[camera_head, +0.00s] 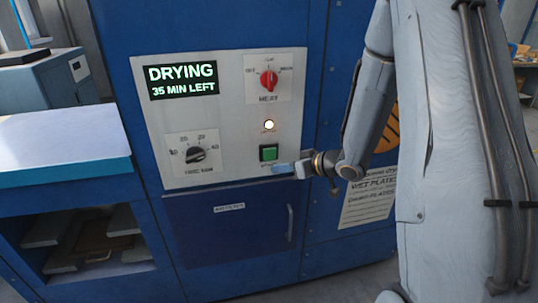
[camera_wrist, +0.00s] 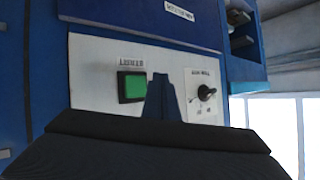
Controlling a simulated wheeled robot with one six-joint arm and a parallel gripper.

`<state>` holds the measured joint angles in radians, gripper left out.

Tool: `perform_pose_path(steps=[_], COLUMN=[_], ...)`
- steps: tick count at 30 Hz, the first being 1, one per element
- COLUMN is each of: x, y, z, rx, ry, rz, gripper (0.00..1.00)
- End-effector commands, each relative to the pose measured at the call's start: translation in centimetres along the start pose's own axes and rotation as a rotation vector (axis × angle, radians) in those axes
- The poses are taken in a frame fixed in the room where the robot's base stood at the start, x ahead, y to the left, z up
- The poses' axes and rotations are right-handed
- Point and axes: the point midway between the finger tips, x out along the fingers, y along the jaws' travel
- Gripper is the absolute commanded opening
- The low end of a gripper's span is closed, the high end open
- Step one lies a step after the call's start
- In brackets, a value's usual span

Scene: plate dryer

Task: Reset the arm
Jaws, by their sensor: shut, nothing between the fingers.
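My gripper (camera_head: 282,168) is shut and empty in the head view, at the lower right part of the dryer's control panel (camera_head: 222,85), just below the green button (camera_head: 268,152). In the wrist view my gripper's closed fingers (camera_wrist: 161,92) point toward the panel, beside the green button (camera_wrist: 132,87). I cannot tell whether the fingertips touch the panel. My arm reaches in from the right. The display (camera_head: 183,80) reads "DRYING 35 MIN LEFT", and a small lamp (camera_head: 269,125) glows above the button.
The panel carries a red heat knob (camera_head: 268,80) and a black timer knob (camera_head: 195,154). A drawer or door with a handle (camera_head: 290,223) lies below. A bench with an open shelf (camera_head: 65,147) stands at left. A paper notice (camera_head: 367,199) hangs at right.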

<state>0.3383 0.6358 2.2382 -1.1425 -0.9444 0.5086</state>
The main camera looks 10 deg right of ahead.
Motion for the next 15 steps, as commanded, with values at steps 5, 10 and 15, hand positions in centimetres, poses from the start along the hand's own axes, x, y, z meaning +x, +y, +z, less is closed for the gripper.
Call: perform_pose_path(steps=[5,10,15], x=[-0.1,-1.8,-6.0], y=[0.8,2.1,0.6], z=[0.0,1.0,4.3], rx=[-0.014,-0.014,0.065], ry=[-0.042,-0.196,-0.417], rz=[0.081,0.307,0.49], gripper=[0.0,0.0,0.0])
